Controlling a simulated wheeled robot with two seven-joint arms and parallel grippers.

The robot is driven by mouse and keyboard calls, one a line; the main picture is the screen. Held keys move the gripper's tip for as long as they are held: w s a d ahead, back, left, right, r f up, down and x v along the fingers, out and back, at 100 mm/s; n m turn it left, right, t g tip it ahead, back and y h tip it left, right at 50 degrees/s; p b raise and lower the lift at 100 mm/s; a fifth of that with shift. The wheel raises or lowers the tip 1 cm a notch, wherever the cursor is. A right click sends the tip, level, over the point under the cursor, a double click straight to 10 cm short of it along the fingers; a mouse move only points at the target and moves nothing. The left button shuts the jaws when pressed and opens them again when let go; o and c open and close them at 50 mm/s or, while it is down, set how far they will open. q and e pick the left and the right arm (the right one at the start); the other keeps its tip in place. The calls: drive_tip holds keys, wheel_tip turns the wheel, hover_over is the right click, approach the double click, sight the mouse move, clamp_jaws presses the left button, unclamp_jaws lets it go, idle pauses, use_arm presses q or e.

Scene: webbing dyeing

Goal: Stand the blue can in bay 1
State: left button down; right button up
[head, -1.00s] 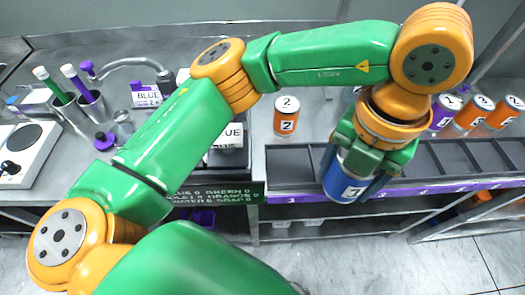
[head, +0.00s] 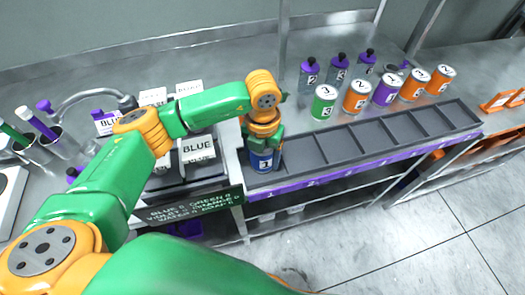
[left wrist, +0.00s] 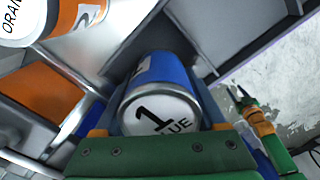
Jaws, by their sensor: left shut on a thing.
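The blue can (head: 262,161), marked 1, is upright at the leftmost bay of the dark tray. My left gripper (head: 264,145) is shut around it from above. In the left wrist view the blue can (left wrist: 165,90) lies between the fingers, its lid facing the camera. The bay rack (head: 372,157) has a purple front strip; its other bays look empty. I cannot tell whether the can's base touches the bay floor. A green and orange arm end, apparently my right gripper (left wrist: 242,97), shows small in the left wrist view; its opening is unclear.
Behind the rack stand a green can (head: 323,103), an orange can (head: 357,97), a purple can (head: 387,90) and more orange cans. Dark bottles (head: 309,74) stand behind them. A BLUE sign (head: 198,150) and dark vats are just left of the rack.

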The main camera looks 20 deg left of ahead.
use_arm(q)
drive_tip(key=shift+s+f+b, duration=0.1)
drive_tip(key=shift+f+b, duration=0.15)
drive_tip(key=shift+b, duration=0.1)
unclamp_jaws()
drive_tip(key=shift+r, duration=0.4)
wheel_tip(320, 180, up, 11)
drive_tip(key=shift+r+b, duration=0.15)
drive_tip(key=shift+b, duration=0.65)
drive_tip(key=shift+r, duration=0.2)
drive_tip(key=shift+r, duration=0.1)
